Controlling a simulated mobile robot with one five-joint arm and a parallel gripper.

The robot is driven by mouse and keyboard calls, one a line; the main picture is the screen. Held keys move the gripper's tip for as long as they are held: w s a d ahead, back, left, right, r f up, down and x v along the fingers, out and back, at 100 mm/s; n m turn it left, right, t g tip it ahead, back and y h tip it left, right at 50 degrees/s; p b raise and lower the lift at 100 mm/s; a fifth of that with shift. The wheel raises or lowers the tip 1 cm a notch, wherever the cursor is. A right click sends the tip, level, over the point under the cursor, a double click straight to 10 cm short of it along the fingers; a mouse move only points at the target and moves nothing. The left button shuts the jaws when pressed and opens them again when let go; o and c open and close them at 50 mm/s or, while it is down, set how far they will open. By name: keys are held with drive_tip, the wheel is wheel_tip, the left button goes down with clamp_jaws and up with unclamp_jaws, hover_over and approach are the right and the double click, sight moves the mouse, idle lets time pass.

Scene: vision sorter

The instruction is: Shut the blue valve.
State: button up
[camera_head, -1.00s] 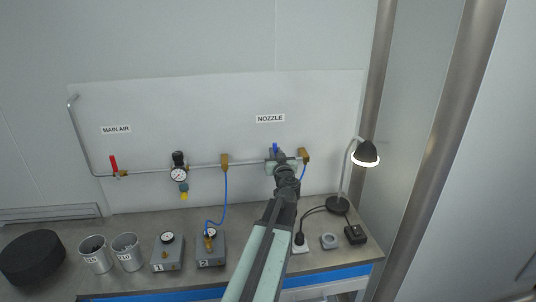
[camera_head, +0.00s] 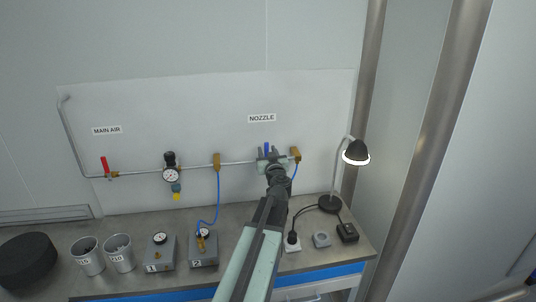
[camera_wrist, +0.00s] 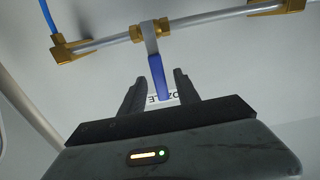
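The blue valve handle (camera_head: 267,149) sits on the wall pipe under the NOZZLE label. It points up, across the pipe. My gripper (camera_head: 271,155) is at the valve and hides much of its body. In the wrist view, the blue handle (camera_wrist: 158,78) reaches from a grey lever at the brass valve body (camera_wrist: 154,29) into the space between my fingers. My gripper (camera_wrist: 158,88) is open, with one finger on each side of the handle and a small gap showing on both sides.
A red-handled valve (camera_head: 106,165) and a gauge regulator (camera_head: 171,175) are on the same pipe at left. A brass fitting (camera_head: 296,154) with a blue hose is just right of my gripper. A lit lamp (camera_head: 356,152) stands on the bench, right.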

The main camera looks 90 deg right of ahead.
drive_tip(key=s+a, duration=0.1)
drive_tip(key=a, duration=0.6)
drive_tip(key=shift+a, duration=0.35)
